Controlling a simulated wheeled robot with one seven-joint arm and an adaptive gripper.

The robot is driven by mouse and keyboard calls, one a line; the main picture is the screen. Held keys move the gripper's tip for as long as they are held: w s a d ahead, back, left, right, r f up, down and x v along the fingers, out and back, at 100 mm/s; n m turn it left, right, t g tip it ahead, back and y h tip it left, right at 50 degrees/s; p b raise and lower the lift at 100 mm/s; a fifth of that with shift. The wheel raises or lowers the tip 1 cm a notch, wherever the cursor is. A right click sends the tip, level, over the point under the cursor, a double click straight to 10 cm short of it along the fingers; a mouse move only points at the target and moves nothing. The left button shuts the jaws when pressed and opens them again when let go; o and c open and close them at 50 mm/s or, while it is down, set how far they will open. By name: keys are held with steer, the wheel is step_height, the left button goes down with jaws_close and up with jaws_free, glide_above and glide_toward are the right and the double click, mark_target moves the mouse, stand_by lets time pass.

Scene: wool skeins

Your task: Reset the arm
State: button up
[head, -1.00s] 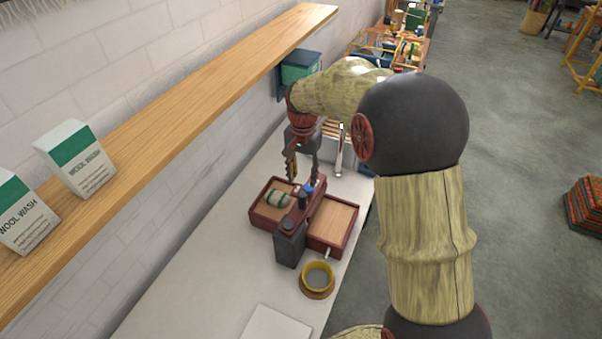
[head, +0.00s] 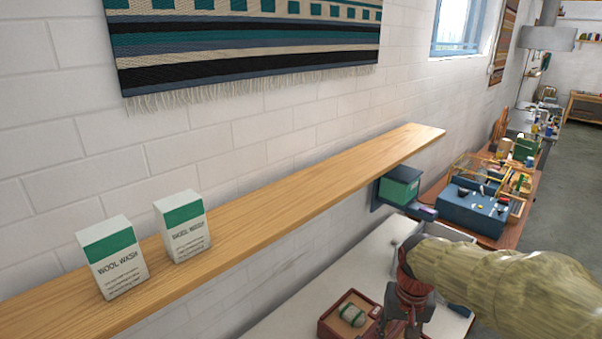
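My arm reaches in from the lower right, its pale wood-like link ending in a dark red wrist joint. My gripper (head: 400,326) hangs below that joint at the bottom edge of the head view. Its fingertips are cut off by the frame, so I cannot see whether they are open or shut. A wooden tray with a dark red rim (head: 331,327) lies on the white counter (head: 290,322) just left of my gripper.
A long wooden shelf (head: 330,172) runs along the white brick wall above the counter. Two wool wash cartons (head: 113,258) (head: 183,228) stand on it. A green box (head: 399,187) sits below its far end. A cluttered table (head: 508,212) stands beyond.

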steer(key=s+a+n+t+b, duration=0.2)
steer(key=s+t+b, duration=0.3)
steer(key=s+b, duration=0.5)
steer(key=shift+s+a+r+n, duration=0.25)
steer(key=shift+s+a+n, duration=0.1)
steer(key=shift+s, duration=2.5)
